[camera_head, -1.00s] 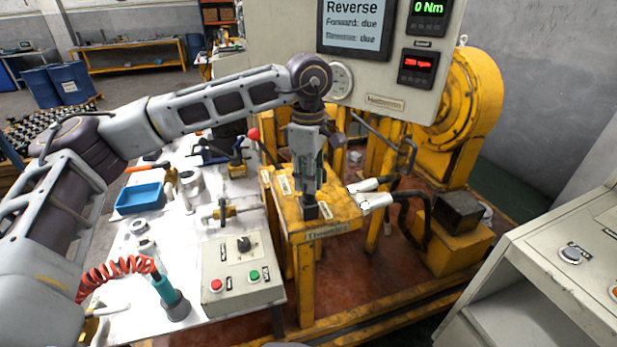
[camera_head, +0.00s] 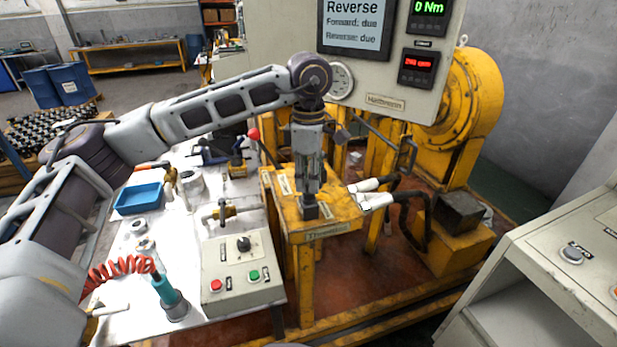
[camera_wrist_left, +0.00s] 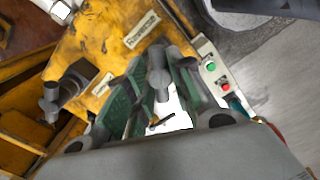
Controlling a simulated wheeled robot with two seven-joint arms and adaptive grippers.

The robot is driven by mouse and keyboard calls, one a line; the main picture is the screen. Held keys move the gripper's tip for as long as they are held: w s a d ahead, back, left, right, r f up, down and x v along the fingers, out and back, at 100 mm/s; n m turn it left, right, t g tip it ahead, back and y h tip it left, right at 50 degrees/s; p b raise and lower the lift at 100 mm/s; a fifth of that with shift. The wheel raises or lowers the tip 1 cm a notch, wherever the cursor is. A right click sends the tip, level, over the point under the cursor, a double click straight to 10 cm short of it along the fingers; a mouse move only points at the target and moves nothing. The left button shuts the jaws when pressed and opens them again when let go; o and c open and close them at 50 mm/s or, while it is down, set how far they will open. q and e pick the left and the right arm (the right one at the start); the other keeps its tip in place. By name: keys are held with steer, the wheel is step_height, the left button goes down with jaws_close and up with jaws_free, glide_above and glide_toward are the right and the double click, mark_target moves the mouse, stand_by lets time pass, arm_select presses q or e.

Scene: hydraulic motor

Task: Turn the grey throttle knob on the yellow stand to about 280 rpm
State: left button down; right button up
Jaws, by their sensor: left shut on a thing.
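The yellow stand (camera_head: 345,212) is in the middle of the head view, with a label reading Throttle on its front edge. My left gripper (camera_head: 311,190) points straight down over its top, above a dark block (camera_head: 311,211). In the left wrist view the grey throttle knob (camera_wrist_left: 158,78) sits between the green-sided fingers of my left gripper, which is shut on it. The fingers hide most of the knob in the head view. The red speed display (camera_head: 418,64) is lit; its digits are too blurred to read surely. My right gripper is out of view.
A second grey handle on a dark block (camera_wrist_left: 66,90) stands beside the gripper in the wrist view. A control box (camera_head: 242,275) with red and green buttons is left of the stand. White-ended hoses (camera_head: 372,194) are close on the right. The panel (camera_head: 385,100) rises behind.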

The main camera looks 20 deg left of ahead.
arm_select(q)
steer(key=c, duration=1.2)
jaws_free()
steer(key=shift+o, duration=0.2)
step_height(320, 180, up, 12)
